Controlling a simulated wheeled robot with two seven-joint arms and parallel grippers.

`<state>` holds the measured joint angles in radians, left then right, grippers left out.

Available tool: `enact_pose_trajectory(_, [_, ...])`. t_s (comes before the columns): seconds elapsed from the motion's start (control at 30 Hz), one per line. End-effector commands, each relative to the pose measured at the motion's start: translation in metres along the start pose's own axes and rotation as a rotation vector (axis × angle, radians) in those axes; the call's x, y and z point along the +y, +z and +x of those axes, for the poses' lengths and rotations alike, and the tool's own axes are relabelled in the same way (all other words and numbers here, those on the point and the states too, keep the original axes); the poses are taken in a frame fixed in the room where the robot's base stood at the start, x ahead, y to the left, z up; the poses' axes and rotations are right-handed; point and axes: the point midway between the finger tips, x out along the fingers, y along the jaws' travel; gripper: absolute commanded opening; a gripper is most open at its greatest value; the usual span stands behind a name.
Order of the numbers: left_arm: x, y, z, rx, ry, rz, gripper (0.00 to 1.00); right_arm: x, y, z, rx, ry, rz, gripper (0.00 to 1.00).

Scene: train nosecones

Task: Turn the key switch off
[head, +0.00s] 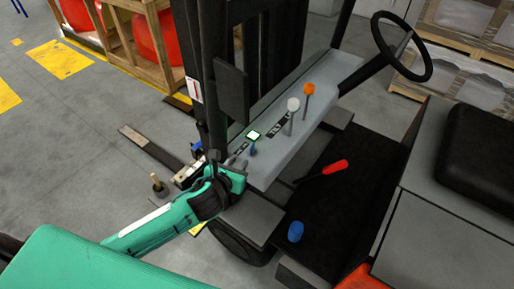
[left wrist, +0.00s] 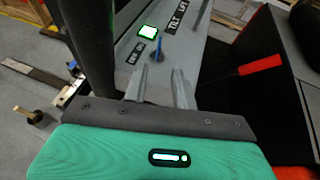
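The key switch (head: 253,149) sits on the grey console (head: 275,150) of a forklift, with a blue key on top. It also shows in the left wrist view (left wrist: 157,56), beside a small lit panel (left wrist: 148,32) with a green border. My left gripper (head: 238,168) is just in front of the key switch, at the near end of the console. In the left wrist view its two fingers (left wrist: 161,84) stand apart with nothing between them, short of the key and not touching it. My right gripper is not in view.
A white-knobbed lever (head: 292,106) and an orange-knobbed lever (head: 308,90) rise from the console. A black mast (head: 217,80) stands close to the left arm. A red-handled lever (head: 335,167), blue knob (head: 296,231) and steering wheel (head: 402,47) are to the right.

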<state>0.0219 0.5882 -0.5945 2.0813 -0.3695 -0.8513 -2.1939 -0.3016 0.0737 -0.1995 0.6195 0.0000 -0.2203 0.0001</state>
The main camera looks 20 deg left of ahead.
Motion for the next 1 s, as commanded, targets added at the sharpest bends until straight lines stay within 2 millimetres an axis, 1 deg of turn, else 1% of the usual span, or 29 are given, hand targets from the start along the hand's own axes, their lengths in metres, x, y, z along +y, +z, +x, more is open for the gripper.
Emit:
enact_pose_trajectory(0.17, [0.000,0.003,0.021,0.001,0.001,-0.004,0.27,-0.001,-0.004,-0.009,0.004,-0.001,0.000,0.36])
enact_pose_trajectory(0.27, [0.000,0.003,0.037,0.002,0.001,-0.006,0.27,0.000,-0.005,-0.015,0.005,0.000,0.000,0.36])
enact_pose_trajectory(0.7, [-0.001,0.002,0.104,0.002,0.000,-0.007,0.27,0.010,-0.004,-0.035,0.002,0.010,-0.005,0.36])
enact_pose_trajectory(0.8, [0.000,0.001,0.117,0.002,0.002,-0.007,0.27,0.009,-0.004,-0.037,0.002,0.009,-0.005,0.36])
enact_pose_trajectory(1.0, [0.000,0.000,0.131,0.001,0.000,-0.005,0.27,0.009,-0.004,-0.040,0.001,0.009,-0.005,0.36])
